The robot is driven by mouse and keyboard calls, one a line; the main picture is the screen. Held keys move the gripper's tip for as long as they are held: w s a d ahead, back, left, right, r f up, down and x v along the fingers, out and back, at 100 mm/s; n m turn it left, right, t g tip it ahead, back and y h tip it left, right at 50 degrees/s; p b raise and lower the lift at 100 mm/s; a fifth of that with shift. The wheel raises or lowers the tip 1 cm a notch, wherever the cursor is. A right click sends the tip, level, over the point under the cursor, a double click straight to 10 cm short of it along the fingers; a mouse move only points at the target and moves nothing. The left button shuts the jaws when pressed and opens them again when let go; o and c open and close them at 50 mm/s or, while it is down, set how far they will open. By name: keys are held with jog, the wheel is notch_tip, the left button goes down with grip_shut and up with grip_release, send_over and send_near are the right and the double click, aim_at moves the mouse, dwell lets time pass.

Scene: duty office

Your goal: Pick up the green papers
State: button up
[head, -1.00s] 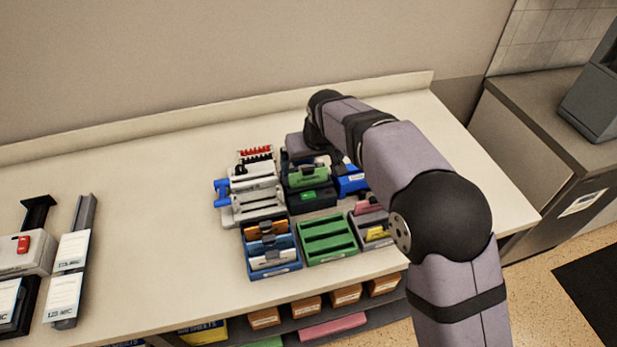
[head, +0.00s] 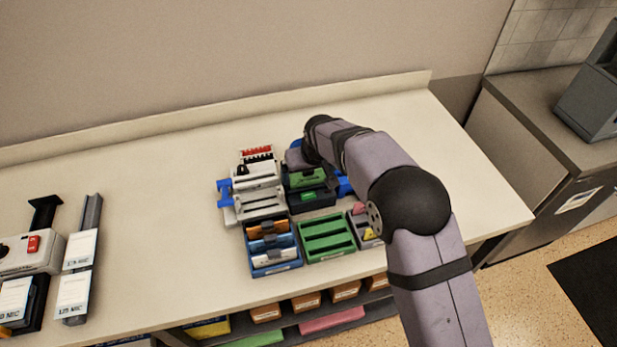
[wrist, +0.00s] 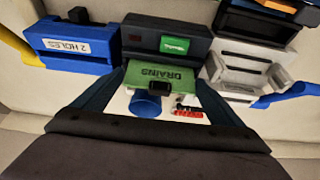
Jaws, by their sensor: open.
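The green papers (head: 308,178) stand in a dark holder (head: 312,198) at the middle of the counter. In the wrist view the green papers (wrist: 172,76) read "DRAINS" and have a small black clip at their near edge. My gripper (wrist: 150,88) is open, with one dark finger on each side of the green papers. I cannot tell whether either finger touches them. In the head view my arm's end is beside and behind the papers, and its jaws cannot be made out.
A blue punch marked "2 HOLES" (wrist: 70,47) and a pale grey device (wrist: 243,72) flank the holder closely. An empty green tray (head: 327,238) and a blue tray with papers (head: 271,248) stand in front. The counter's left middle (head: 150,200) is clear.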

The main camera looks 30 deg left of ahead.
jog(key=c, duration=0.9)
jog(key=shift+r, duration=0.15)
